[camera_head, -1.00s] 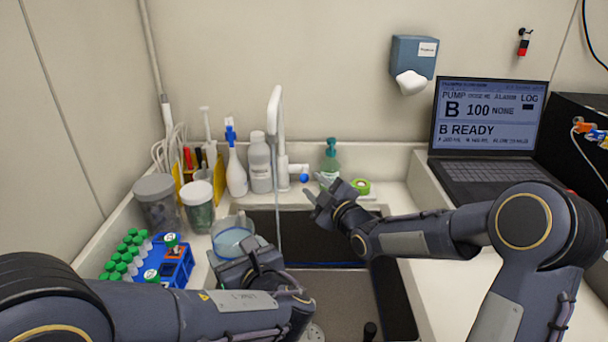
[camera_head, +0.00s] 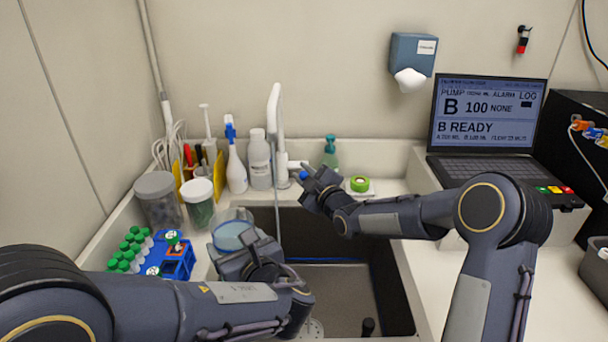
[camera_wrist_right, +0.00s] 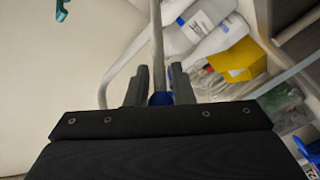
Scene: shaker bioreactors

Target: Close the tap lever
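The white tap (camera_head: 274,125) stands at the back of the sink, and a thin stream runs down from its spout. Its lever (camera_head: 296,164) sticks out to the right and has a blue end. My right gripper (camera_head: 303,181) is at the blue end in the head view. In the right wrist view, the two fingers (camera_wrist_right: 159,86) stand apart on either side of the blue end (camera_wrist_right: 161,99); contact is unclear. My left gripper (camera_head: 252,251) is low at the sink's left side, in front of a clear beaker (camera_head: 233,236); its fingertips are hidden.
Left of the tap stand a white bottle (camera_head: 260,162), a spray bottle (camera_head: 236,172) and lidded jars (camera_head: 197,205). A blue tube rack (camera_head: 178,262) is at left. A green soap bottle (camera_head: 330,153) and tape roll (camera_head: 360,184) are near my right gripper.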

